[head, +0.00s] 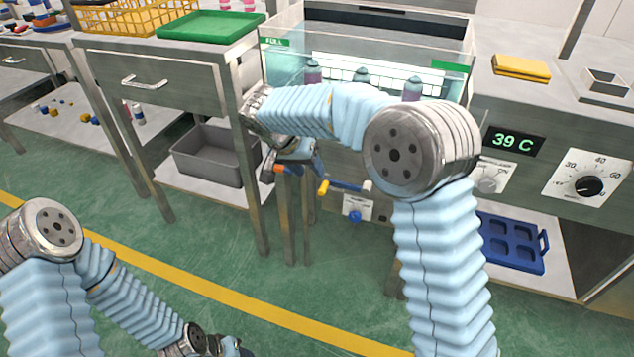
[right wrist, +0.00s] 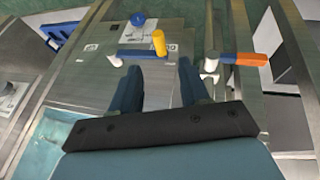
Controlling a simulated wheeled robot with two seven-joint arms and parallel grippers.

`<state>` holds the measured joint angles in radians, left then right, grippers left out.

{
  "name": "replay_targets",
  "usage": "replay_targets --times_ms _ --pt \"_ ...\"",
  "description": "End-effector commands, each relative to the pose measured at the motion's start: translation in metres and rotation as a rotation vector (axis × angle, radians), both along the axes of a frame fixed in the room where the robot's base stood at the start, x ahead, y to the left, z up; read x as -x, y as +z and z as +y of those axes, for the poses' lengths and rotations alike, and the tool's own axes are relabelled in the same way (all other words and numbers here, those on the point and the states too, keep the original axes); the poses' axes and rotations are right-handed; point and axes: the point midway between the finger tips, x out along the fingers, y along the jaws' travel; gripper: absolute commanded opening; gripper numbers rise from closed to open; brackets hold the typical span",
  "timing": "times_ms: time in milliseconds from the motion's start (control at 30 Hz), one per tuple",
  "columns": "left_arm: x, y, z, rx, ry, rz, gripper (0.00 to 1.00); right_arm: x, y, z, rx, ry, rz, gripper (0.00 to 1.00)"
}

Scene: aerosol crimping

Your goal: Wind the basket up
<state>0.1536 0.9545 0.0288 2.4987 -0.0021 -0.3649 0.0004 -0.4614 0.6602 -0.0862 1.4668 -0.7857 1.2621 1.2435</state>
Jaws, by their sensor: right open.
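The water bath tank (head: 290,65) has clear walls, and several cans (head: 411,88) with grey tops stand in it. A pale slotted rack (head: 440,85), perhaps the basket, shows behind them; my right arm hides part of the tank. A crank with a blue arm (head: 347,185) and yellow handle (head: 323,187) is on the tank's front. In the right wrist view the yellow handle (right wrist: 159,43) lies just beyond the fingertips. My right gripper (right wrist: 157,73) is open and empty, its fingers apart and short of the crank. My left gripper (head: 228,347) is at the bottom edge, its jaws unclear.
An orange-handled lever (right wrist: 250,59) is right of the crank in the right wrist view. A blue knob (head: 355,215) is below the crank. A table with a green tray (head: 210,27) and grey bin (head: 205,155) stands left. A temperature panel (head: 514,141) reads 39 C.

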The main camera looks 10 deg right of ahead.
Motion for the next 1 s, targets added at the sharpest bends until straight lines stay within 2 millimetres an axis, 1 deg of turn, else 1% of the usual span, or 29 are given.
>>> replay_targets --times_ms 33,100,200,333,500,767,800,867,1000 --pt "0.0 0.0 0.0 0.0 0.0 0.0 0.4 -0.002 -0.012 -0.006 0.001 -0.001 0.004 0.45" --pt "0.0 0.0 0.0 0.0 0.0 0.0 0.4 -0.004 -0.026 -0.013 0.0 -0.002 0.005 0.45" --pt "0.0 0.001 0.0 0.0 0.0 0.0 0.4 -0.009 -0.045 -0.021 0.0 -0.001 0.004 0.45" --pt "0.0 0.001 0.0 0.0 0.0 0.0 0.4 -0.012 -0.062 -0.029 -0.001 0.0 0.003 0.45" --pt "0.0 0.002 0.0 0.0 0.0 0.0 0.4 -0.015 -0.073 -0.033 -0.003 0.001 0.002 0.45" --pt "0.0 0.002 0.0 0.0 0.0 0.0 0.4 -0.015 -0.074 -0.034 -0.003 0.001 0.002 0.45" --pt "0.0 0.002 0.0 0.0 0.0 0.0 0.4 -0.015 -0.074 -0.034 -0.003 0.001 0.002 0.42" --pt "0.0 0.002 0.0 0.0 0.0 0.0 0.4 -0.015 -0.074 -0.034 -0.003 0.001 0.002 0.33" --pt "0.0 0.002 0.0 0.0 0.0 0.0 0.4 -0.015 -0.074 -0.034 -0.003 0.001 0.002 0.11"
